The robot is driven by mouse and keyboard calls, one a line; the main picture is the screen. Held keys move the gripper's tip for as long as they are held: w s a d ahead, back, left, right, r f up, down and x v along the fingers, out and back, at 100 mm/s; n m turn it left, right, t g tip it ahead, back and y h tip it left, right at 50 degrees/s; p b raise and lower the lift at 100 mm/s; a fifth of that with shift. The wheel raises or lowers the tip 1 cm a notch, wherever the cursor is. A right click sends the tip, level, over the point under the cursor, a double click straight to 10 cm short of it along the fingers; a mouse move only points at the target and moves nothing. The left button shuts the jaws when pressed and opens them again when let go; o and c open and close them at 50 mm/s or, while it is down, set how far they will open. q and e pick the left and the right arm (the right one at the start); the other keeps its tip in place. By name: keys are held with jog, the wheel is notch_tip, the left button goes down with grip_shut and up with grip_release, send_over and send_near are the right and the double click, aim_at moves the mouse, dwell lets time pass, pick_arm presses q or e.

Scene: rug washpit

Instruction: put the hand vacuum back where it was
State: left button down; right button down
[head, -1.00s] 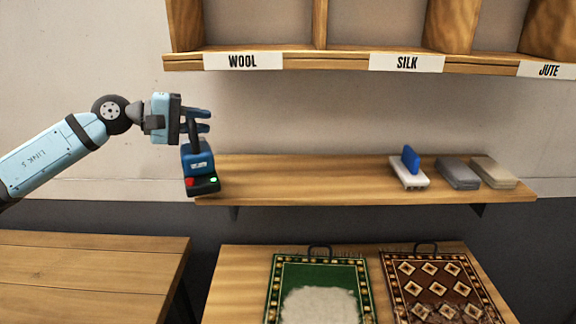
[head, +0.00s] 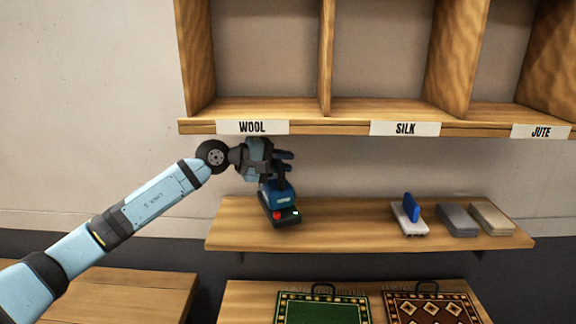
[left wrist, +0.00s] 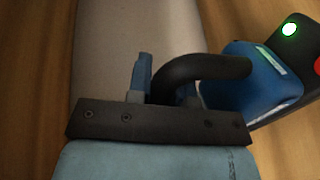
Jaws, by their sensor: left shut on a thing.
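The hand vacuum is blue with a black front end that carries a red and a green light (head: 283,216). It hangs over the left part of the wooden wall shelf (head: 345,225), and I cannot tell whether its underside touches the board. My left gripper (head: 284,168) is shut on its black handle, above the blue body. The left wrist view shows the black curved handle (left wrist: 205,68) beside a blue finger, with the blue body (left wrist: 245,80) to the right. My right gripper is not in view.
A white brush with a blue upright part (head: 411,212) and two grey and beige blocks (head: 457,219) stand on the shelf's right. Cubbies labelled WOOL, SILK and JUTE (head: 405,128) overhang above. Rugs (head: 322,308) lie on a table below. The shelf's middle is clear.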

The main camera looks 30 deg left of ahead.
aim_at(288, 180)
pick_arm(q)
jog(key=shift+w+d, duration=0.4)
jog(key=shift+w, duration=0.05)
notch_tip(288, 180, down, 3)
jog(key=shift+f+p, duration=0.15)
jog(key=shift+p, duration=0.55)
jog(key=shift+f, duration=0.1)
jog(key=shift+f, duration=0.1)
jog(key=c, duration=1)
grip_release()
jog(key=shift+s, duration=0.1)
